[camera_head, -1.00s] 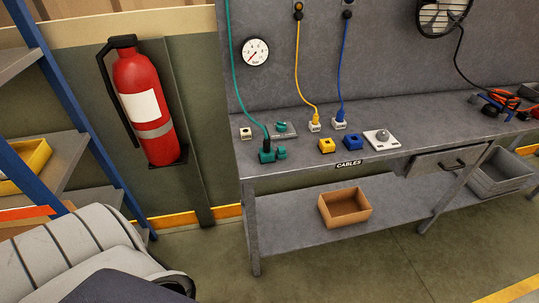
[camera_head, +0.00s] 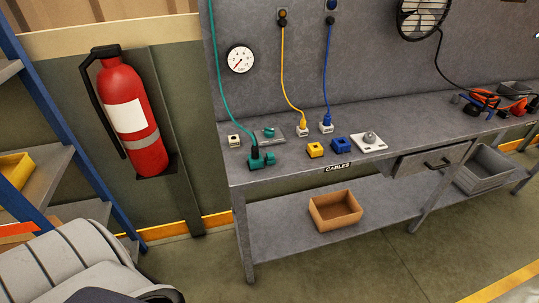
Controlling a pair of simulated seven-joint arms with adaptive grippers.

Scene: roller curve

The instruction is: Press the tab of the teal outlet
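The teal outlet (camera_head: 257,162) sits near the front left corner of the grey workbench (camera_head: 300,165). A teal cable (camera_head: 224,90) runs down the back panel to a teal plug (camera_head: 254,151) at the outlet. A teal part (camera_head: 269,158) stands at the outlet's right side; it is too small to tell whether it is the tab. Another teal piece (camera_head: 268,132) is on a grey plate just behind. Neither of my grippers is in view.
A yellow block (camera_head: 315,150), a blue block (camera_head: 341,145) and a white plate with a grey knob (camera_head: 368,143) stand to the right. Yellow and blue cables hang behind them. A cardboard box (camera_head: 335,210) is on the lower shelf. A red fire extinguisher (camera_head: 130,115) hangs at left.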

